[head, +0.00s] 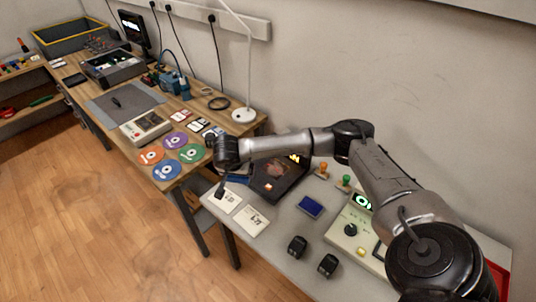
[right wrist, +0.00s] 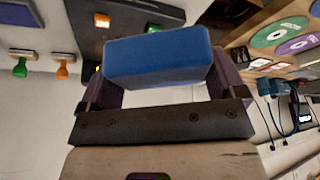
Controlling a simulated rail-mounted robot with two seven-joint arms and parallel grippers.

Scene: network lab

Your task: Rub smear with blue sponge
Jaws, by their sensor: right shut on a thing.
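The blue sponge (right wrist: 158,57) is between the two fingers of my right gripper (right wrist: 163,80), which is shut on it, in the right wrist view. In the head view my right arm reaches across the grey table, and my right gripper (head: 220,188) points down near its left end, partly hidden by its own wrist. A dark console (head: 279,180) with a lit display stands just right of the gripper; it also shows behind the sponge in the right wrist view (right wrist: 120,42). I cannot make out a smear in either view. My left gripper is not in view.
White printed cards (head: 251,220) lie near the front edge. A blue pad (head: 310,206), two stamps (head: 346,182), small black blocks (head: 297,246) and a pale device (head: 350,232) stand to the right.

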